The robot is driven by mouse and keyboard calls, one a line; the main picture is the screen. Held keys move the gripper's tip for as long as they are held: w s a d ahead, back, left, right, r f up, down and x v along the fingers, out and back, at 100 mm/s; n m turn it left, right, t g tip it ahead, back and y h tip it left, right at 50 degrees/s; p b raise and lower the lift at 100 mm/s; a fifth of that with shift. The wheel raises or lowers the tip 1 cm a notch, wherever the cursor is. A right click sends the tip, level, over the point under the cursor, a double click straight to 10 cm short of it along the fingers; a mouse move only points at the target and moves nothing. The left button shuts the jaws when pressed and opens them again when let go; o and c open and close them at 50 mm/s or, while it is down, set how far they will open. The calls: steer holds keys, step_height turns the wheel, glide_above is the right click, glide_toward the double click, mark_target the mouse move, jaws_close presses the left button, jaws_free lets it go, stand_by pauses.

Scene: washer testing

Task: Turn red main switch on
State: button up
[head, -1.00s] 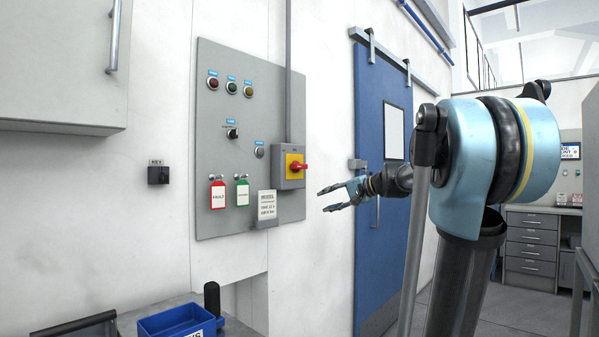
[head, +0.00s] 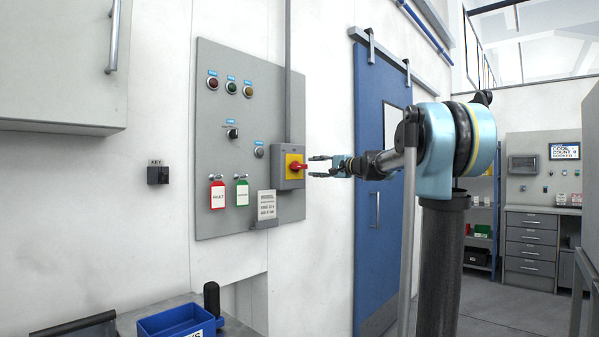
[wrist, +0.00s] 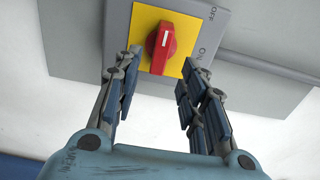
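The red main switch (head: 298,166) is a rotary knob on a yellow plate on a grey box at the right edge of the wall panel. In the wrist view the red knob (wrist: 162,49) shows a white mark at its upper end, and "OFF" and "ON" labels stand to its right on the grey box. My gripper (head: 312,166) is open, its fingers pointing at the knob from the right. In the wrist view my gripper's fingertips (wrist: 160,62) lie on both sides of the knob in the picture. I cannot tell any contact.
A blue bin (head: 180,322) stands below. A blue door (head: 370,110) is to the right.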

mark_target(303, 167)
steer(key=x, duration=0.9)
steer(key=shift+w+a, duration=0.15)
steer(key=shift+a, duration=0.05)
steer(key=shift+c, duration=0.3)
jaws_close()
